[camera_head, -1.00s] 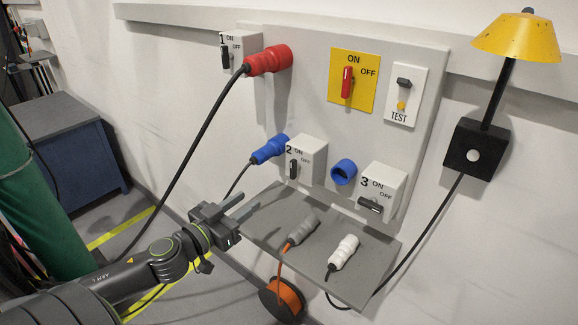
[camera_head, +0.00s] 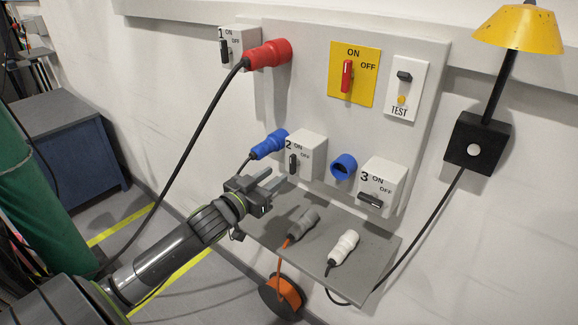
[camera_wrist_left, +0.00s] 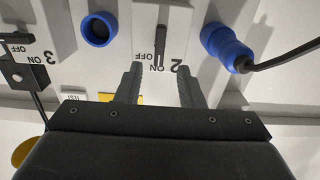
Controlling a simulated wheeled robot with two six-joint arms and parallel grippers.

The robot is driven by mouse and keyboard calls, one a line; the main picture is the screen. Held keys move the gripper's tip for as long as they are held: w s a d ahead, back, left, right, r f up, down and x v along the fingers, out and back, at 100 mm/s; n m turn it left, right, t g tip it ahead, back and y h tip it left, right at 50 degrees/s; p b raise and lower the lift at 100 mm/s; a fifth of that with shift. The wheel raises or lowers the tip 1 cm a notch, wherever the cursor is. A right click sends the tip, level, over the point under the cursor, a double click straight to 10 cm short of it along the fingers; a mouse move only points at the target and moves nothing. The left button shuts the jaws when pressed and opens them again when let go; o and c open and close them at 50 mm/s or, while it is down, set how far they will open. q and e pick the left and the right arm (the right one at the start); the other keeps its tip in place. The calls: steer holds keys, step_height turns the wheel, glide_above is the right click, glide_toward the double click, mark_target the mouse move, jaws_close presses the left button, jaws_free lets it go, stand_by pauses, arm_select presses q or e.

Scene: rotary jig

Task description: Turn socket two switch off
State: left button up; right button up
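The socket two switch (camera_head: 293,163) is a black lever on a white box marked 2 (camera_head: 308,150), low on the panel. Its lever stands upright, in line with the ON mark; OFF is to the right. In the left wrist view, seen upside down, the lever (camera_wrist_left: 161,42) lies ahead between my fingers. My left gripper (camera_head: 274,178) is open and empty, just below and left of the box, with its fingers pointing at it. It also shows in the left wrist view (camera_wrist_left: 160,70), apart from the lever. My right gripper is not in view.
A blue plug (camera_head: 269,146) with a black cable sits at the box's left side. A blue socket (camera_head: 343,167) and box 3 (camera_head: 383,182) are to the right. Below, a grey shelf (camera_head: 330,283) holds a grey plug (camera_head: 303,222) and a white plug (camera_head: 344,246).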

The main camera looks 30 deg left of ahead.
mark_target(291, 164)
arm_select(q)
steer(key=w, duration=0.7)
steer(key=shift+d, duration=0.3)
steer(key=shift+c, duration=0.4)
jaws_close()
